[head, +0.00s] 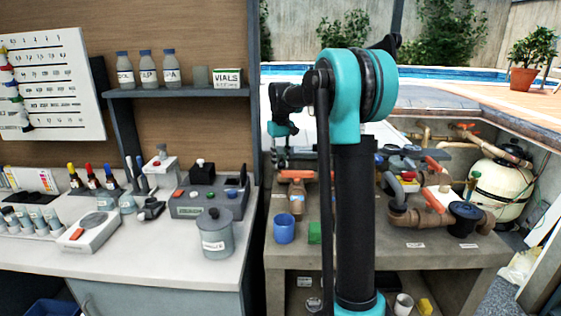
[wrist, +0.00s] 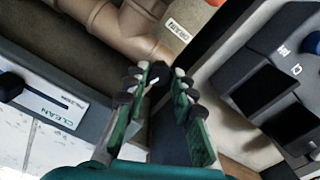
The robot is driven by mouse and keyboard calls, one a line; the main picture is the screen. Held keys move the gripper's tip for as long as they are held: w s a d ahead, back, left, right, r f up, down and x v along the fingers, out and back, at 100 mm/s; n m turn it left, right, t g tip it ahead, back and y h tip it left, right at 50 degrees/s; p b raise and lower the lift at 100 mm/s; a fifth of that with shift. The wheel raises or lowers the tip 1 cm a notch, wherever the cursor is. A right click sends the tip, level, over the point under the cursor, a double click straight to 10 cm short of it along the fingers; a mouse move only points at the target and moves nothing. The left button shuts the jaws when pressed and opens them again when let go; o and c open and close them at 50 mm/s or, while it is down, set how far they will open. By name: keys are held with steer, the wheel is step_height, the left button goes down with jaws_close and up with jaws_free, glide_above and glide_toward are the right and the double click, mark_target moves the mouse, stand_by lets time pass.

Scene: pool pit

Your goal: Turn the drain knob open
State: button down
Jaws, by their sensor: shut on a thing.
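In the wrist view my gripper (wrist: 162,88) is closed around a small black knob (wrist: 158,74) with a pale mark on it. The fingers hide most of the knob, and its turn angle is hard to read. It sits by brown pipework (wrist: 115,25), close to a small white label (wrist: 177,31) that seems to read DRAIN. In the head view my gripper (head: 282,160) is small and points down behind the bench's back left part. The knob cannot be made out there.
In the wrist view a dark box marked CL and PH (wrist: 268,85) stands close on the right, and a grey gauge panel marked CLEAN (wrist: 45,100) on the left.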

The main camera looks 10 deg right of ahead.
mark_target(281, 164)
steer(key=n, duration=0.3)
steer(key=shift+n, duration=2.3)
steer(key=c, duration=1.3)
jaws_free()
steer(key=shift+o, duration=0.2)
steer(key=shift+r, duration=0.1)
step_height(281, 164, up, 12)
